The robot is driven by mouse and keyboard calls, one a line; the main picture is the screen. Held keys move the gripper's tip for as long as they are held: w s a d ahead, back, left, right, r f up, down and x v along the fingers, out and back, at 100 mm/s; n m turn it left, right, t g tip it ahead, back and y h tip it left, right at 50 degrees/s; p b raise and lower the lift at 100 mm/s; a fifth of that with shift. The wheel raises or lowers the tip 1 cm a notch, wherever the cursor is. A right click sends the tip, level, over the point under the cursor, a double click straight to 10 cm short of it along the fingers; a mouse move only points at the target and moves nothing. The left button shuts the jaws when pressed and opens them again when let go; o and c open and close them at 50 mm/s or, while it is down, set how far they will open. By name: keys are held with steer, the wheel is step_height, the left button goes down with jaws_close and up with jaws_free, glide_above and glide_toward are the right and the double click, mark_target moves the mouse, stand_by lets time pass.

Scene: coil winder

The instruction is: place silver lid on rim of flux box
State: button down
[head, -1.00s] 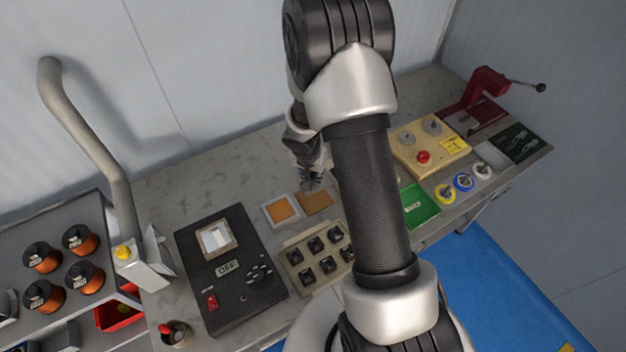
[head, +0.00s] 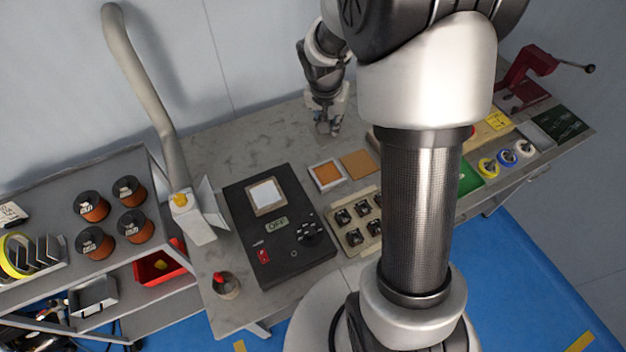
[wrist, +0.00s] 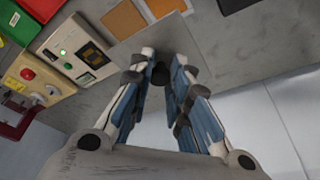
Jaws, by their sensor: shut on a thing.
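The silver lid (wrist: 150,42) is a flat grey square plate with a black knob (wrist: 160,73). My gripper (wrist: 160,80) is shut on that knob, and the plate hangs under the fingertips. In the head view my gripper (head: 326,118) is above the bench, behind the flux box. The flux box (head: 312,172) is a small square tray with a pale rim and orange inside. It also shows in the wrist view (wrist: 183,6), just past the lid's upper edge and partly cut off. The lid and the box look apart; the height between them is hard to judge.
A brown square pad (head: 358,163) lies beside the flux box. A black unit (head: 262,240) reading OFF stands to the left, a beige tray of black parts (head: 345,243) in front. A grey duct (head: 150,80) rises at the left. Bare bench (head: 215,150) lies behind.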

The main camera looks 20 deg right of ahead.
steer(key=f+b, duration=0.5)
steer(key=f, duration=1)
steer(key=shift+d, duration=0.2)
steer(key=shift+f+b, duration=1.15)
steer(key=shift+f, duration=1.1)
steer(key=shift+f, duration=0.1)
steer(key=shift+f, duration=0.15)
steer(key=c, duration=1.5)
jaws_free()
